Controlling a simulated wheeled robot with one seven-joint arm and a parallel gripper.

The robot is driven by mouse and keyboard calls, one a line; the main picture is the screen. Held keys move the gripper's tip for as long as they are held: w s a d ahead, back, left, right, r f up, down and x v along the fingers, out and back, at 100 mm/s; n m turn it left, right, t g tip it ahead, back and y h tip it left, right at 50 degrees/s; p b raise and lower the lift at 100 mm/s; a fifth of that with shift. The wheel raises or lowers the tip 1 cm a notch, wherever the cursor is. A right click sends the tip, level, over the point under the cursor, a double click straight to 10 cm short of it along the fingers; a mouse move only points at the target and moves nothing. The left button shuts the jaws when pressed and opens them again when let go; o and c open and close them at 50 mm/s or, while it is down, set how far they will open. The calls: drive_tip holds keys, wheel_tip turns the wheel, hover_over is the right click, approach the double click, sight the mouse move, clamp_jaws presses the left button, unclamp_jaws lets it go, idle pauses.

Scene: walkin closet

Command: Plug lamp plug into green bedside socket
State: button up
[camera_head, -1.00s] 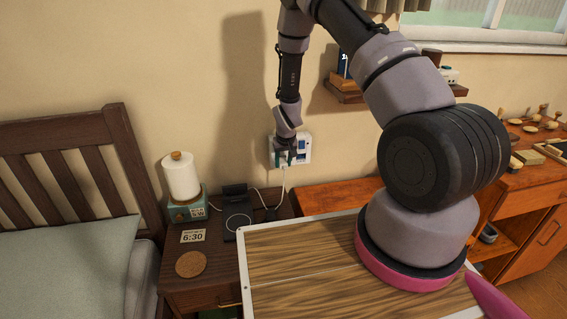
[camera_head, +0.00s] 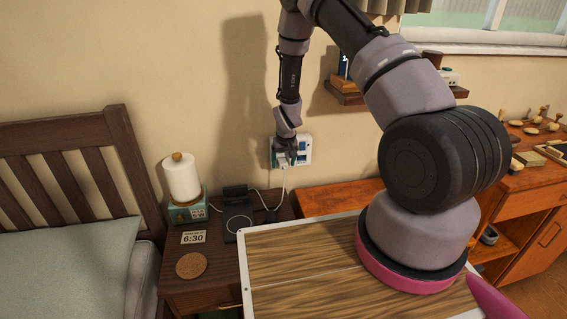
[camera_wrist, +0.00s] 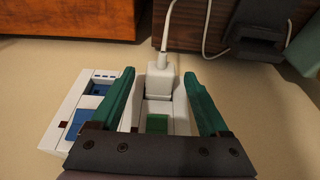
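The white lamp plug (camera_wrist: 160,80) is at the wall socket panel, with its white cord (camera_wrist: 166,28) leading away from its end. A green socket patch (camera_wrist: 157,123) shows directly beside the plug, between the fingers. I cannot tell how deep the plug sits. My gripper (camera_wrist: 159,75) has its two teal fingers on either side of the plug, with a visible gap on each side. My gripper also shows at the wall panel in the head view (camera_head: 288,158). The lamp (camera_head: 182,178), with a white shade and teal base, stands on the nightstand.
The panel (camera_wrist: 60,138) also has blue sockets beside my fingers. The nightstand (camera_head: 208,269) holds a dark charger (camera_head: 238,222), a 6:30 card (camera_head: 193,237) and a round coaster (camera_head: 191,265). A wooden shelf (camera_head: 343,97) is on the wall to the right.

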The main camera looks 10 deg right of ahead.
drive_tip(key=s+d+r+m+t, duration=0.1)
drive_tip(key=s+r, duration=0.3)
drive_tip(key=r, duration=0.8)
drive_tip(key=s+d+r+y, duration=0.1)
drive_tip(key=s+r, duration=0.2)
drive_tip(key=r, duration=0.9)
drive_tip(key=s+d+r+m+t, duration=0.1)
drive_tip(key=s+r, duration=0.3)
drive_tip(key=r, duration=0.9)
drive_tip(key=s+d+r+m+t, duration=0.1)
drive_tip(key=s+r, duration=0.6)
drive_tip(key=s, duration=0.4)
drive_tip(key=s+d+r+m+y, duration=0.1)
drive_tip(key=s+r, duration=0.5)
drive_tip(key=s, duration=0.5)
drive_tip(key=shift+d+r+t, duration=0.35)
drive_tip(key=shift+d+t, duration=0.05)
